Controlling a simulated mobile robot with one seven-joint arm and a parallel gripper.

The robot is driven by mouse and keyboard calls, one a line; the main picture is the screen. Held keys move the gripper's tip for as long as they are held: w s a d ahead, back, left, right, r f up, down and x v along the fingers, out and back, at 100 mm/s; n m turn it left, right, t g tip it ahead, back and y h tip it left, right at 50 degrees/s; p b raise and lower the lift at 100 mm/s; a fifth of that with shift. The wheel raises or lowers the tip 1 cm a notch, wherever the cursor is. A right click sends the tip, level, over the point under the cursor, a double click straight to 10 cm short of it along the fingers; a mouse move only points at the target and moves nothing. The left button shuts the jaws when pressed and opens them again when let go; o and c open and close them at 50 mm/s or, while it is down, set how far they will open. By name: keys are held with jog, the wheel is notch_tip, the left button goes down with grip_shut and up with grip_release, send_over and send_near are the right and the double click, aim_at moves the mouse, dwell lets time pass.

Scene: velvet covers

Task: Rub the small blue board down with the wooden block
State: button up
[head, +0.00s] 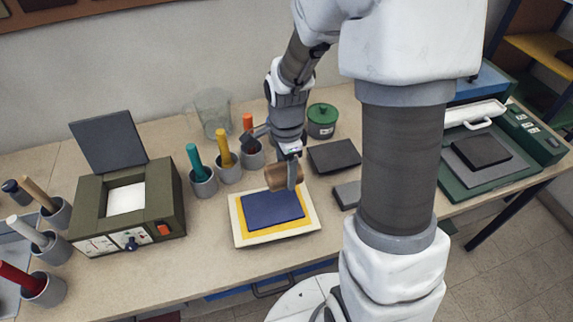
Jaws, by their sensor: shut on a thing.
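The small blue board (273,211) lies flat on a yellow sheet (247,229) on a cream board (236,225) at the middle of the table. The brown wooden block (277,178) is at the far edge of the blue board. My gripper (292,175) points down and is shut on the block. I cannot tell whether the block touches the blue board or hangs just above it.
Grey cups (203,187) with coloured-handled tools stand left of the boards. A green box with an open lid (172,205) is further left. Dark flat blocks (333,155) and a green pot (322,121) lie to the right and behind. A green press (462,182) is far right.

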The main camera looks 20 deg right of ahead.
aim_at(286, 183)
jog(key=shift+s+r+m, duration=0.1)
jog(key=shift+m, duration=0.3)
jog(key=shift+f, duration=0.2)
jog(key=shift+f+b, duration=1.8)
jog(key=shift+f, duration=0.45)
jog(key=shift+d, duration=0.1)
